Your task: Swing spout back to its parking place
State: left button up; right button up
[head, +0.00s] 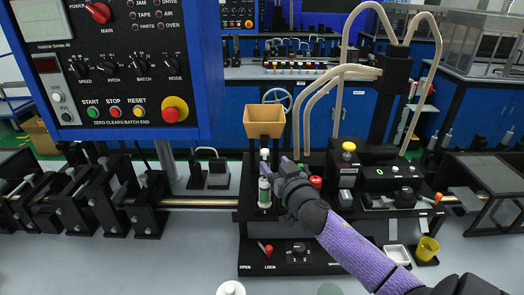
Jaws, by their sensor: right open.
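My right gripper (275,168) reaches in from the lower right on a purple arm. It is open, with its fingertips close to a slim white and green bottle-like part (264,192) below the tan hopper (264,121). I cannot tell whether the fingers touch this part. Beige curved tubes (335,88) come from a black post (393,72) and arch down behind and right of the hopper. Which piece is the spout is not clear, and my gripper hides part of the station behind it. My left gripper is not in view.
A blue control panel (110,80) hangs at the upper left. Black brackets (110,195) stand along a rod at the left. A yellow cup (427,249) and a white tray (397,255) sit at the right. The grey bench top (140,265) at front left is clear.

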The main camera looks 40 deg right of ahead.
aim_at(266, 154)
jog(key=b+x, duration=0.1)
jog(key=x, duration=0.6)
jog(key=shift+f, duration=0.15)
jog(key=shift+s+a, duration=0.1)
grip_shut()
dwell(0.3)
dwell(0.7)
